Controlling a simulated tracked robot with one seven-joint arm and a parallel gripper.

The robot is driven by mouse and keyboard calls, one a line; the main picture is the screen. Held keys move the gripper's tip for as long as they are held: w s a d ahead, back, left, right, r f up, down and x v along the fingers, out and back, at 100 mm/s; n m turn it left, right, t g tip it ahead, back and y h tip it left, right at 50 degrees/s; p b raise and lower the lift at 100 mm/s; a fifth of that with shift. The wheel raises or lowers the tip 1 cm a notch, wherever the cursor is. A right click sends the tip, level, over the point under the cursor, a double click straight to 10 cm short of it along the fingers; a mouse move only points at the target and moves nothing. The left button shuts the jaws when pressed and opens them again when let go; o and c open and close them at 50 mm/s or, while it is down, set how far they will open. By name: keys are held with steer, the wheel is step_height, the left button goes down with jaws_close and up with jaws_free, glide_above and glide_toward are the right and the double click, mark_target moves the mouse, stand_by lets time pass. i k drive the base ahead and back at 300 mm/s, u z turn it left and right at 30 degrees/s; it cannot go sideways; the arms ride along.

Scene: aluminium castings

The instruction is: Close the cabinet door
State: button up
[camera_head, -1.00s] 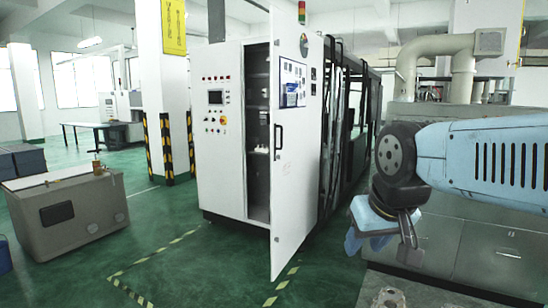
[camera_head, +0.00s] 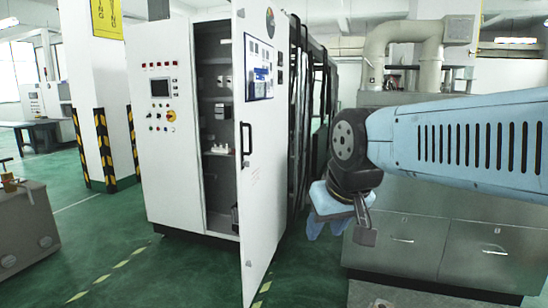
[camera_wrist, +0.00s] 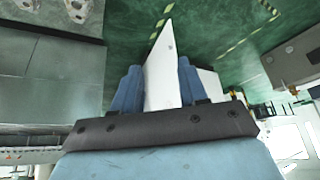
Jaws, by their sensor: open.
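The white cabinet (camera_head: 170,200) stands left of centre in the head view. Its door (camera_head: 262,190) is hinged on the right and stands wide open towards me, showing the shelves (camera_head: 216,150) inside. A dark handle (camera_head: 246,138) is on the door's near edge side. My gripper (camera_head: 325,230) hangs to the right of the door, pointing down, open and empty, apart from it in the head view. In the wrist view the door (camera_wrist: 162,75) shows between the two blue fingers, beyond them; how far it is from them is hard to tell.
A grey machine bench (camera_head: 440,250) stands behind my arm on the right. A grey box (camera_head: 25,230) is at the left edge, and a striped pillar (camera_head: 105,150) stands behind it. Green floor (camera_head: 150,275) in front of the cabinet is clear.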

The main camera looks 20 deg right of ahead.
mark_target(255, 41)
steer(key=z, duration=0.1)
steer(key=i, duration=1.2)
steer(key=u, duration=0.15)
